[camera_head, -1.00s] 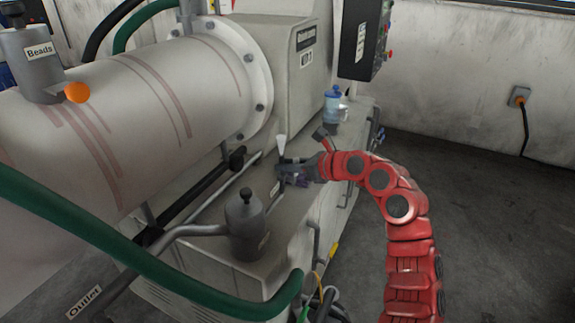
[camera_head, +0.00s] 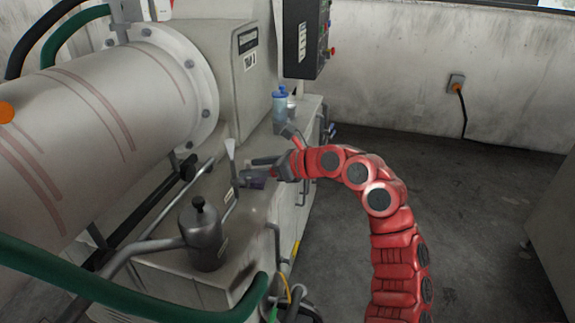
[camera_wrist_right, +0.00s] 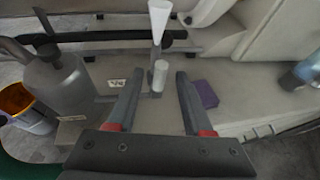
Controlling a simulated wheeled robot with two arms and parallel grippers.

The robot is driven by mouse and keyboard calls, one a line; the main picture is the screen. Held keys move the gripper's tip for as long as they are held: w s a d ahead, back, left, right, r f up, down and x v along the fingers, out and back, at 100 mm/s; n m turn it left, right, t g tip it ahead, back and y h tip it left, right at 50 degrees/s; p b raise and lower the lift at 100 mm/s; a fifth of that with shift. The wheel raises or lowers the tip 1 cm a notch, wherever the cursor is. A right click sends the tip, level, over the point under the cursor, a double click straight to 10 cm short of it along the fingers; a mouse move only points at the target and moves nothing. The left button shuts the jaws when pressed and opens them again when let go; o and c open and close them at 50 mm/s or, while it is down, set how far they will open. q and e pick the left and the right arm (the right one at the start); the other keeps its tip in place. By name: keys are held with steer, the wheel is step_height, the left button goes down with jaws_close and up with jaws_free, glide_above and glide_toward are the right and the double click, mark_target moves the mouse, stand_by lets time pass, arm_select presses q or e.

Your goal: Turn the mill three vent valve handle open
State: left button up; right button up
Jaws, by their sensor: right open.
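The vent valve stands on the mill's bench as a dark stem with a white cone (camera_head: 230,147) on top; the cone also shows at the top of the wrist view (camera_wrist_right: 159,18). A pale short cylinder (camera_wrist_right: 160,75), seemingly the valve's handle grip, shows below the cone in the wrist view. My right gripper (camera_head: 250,172) is just right of the stem in the head view. Its fingers are apart and empty, and the cylinder lies in line with the gap, slightly beyond the fingertips (camera_wrist_right: 155,82). My left gripper is not in view.
A grey capped vessel (camera_head: 203,235) stands near the valve. A purple block (camera_wrist_right: 207,94) lies beside the right finger. A blue bottle (camera_head: 280,106) stands farther back. The mill drum (camera_head: 95,120) and a green hose (camera_head: 120,300) are at left. Open floor lies at right.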

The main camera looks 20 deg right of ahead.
steer(key=v, duration=1.2)
steer(key=shift+b, duration=0.35)
steer(key=shift+w, duration=0.1)
